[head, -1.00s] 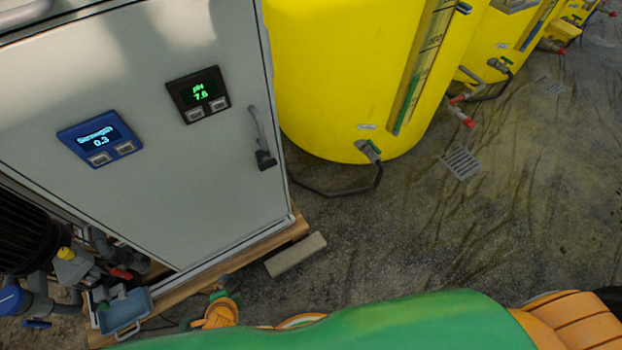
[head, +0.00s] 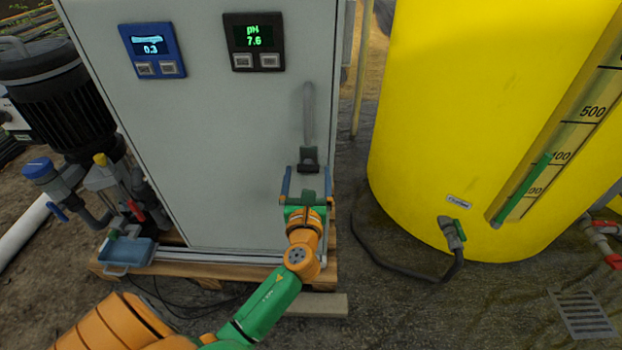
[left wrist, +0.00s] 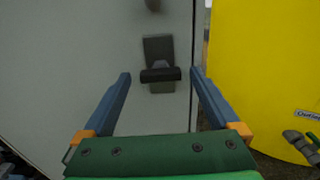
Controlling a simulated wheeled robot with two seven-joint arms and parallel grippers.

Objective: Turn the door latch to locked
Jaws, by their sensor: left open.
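The door latch (head: 308,158) is a small dark piece on the grey cabinet door, near its right edge and below a long grey handle (head: 308,112). In the left wrist view the latch (left wrist: 160,75) shows as a dark bar lying level across an upright grey backplate. My left gripper (head: 308,174) is open in front of the door, just below the latch in the head view. In the left wrist view its blue fingers stand to the left and right of the bar, with gaps on both sides. Whether the fingertips reach the bar's depth is unclear. My right gripper is out of view.
The cabinet door (head: 215,150) carries a blue display (head: 152,50) and a black pH display (head: 253,42). A yellow tank (head: 460,120) stands close on the right, with a hose at its foot. A pump (head: 55,95) and a blue tray (head: 128,254) are at left.

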